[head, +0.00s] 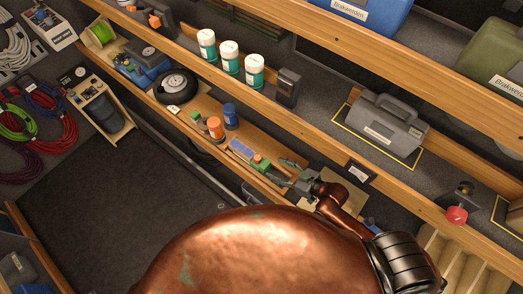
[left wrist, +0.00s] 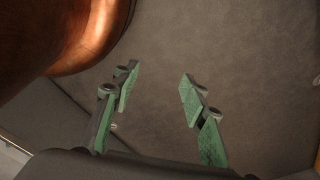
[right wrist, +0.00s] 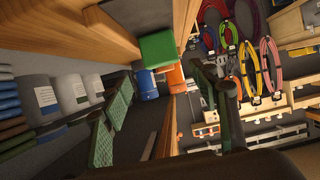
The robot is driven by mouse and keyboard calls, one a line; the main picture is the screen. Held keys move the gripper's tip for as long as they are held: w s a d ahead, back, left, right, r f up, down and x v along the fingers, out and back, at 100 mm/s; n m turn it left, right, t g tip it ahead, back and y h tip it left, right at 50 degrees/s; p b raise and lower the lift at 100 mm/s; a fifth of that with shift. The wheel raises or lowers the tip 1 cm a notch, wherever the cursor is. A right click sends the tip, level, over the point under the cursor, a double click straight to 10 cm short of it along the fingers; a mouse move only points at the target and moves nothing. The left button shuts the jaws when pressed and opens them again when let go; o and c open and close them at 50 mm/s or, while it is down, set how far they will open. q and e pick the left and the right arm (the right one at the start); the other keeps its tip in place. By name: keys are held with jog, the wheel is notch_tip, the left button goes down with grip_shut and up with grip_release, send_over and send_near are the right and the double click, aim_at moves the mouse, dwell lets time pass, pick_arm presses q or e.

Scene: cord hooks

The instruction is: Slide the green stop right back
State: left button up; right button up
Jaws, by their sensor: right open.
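My left gripper (left wrist: 158,88) is open and empty above dark floor, seen only in the left wrist view.
A black wheel (head: 175,86) lies farther left. Above, a shelf bears white-and-teal tubs (head: 229,57) and a grey case (head: 385,124). Open dark floor (head: 110,190) lies at left.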

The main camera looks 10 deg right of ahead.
aim_at(267, 165)
jog(key=shift+w+a+f, duration=0.2)
jog(key=shift+w+a, duration=0.05)
jog(key=shift+a, duration=0.4)
pick_arm(q)
jog(key=s, duration=0.8)
pick_arm(e)
jog(key=x, duration=0.3)
jog(key=shift+w, duration=0.25)
jog(key=shift+w+a+f, duration=0.25)
jog(key=shift+w+f, duration=0.15)
jog(key=shift+w, duration=0.15)
jog(key=shift+w+a+f, duration=0.15)
jog(key=shift+w+a, duration=0.05)
jog(key=shift+a, duration=0.15)
jog(key=c, duration=0.6)
jog(key=shift+c, duration=1.4)
pick_arm(q)
jog(key=shift+w+a+r, duration=0.15)
jog(key=shift+w, duration=2.15)
pick_arm(e)
grip_shut()
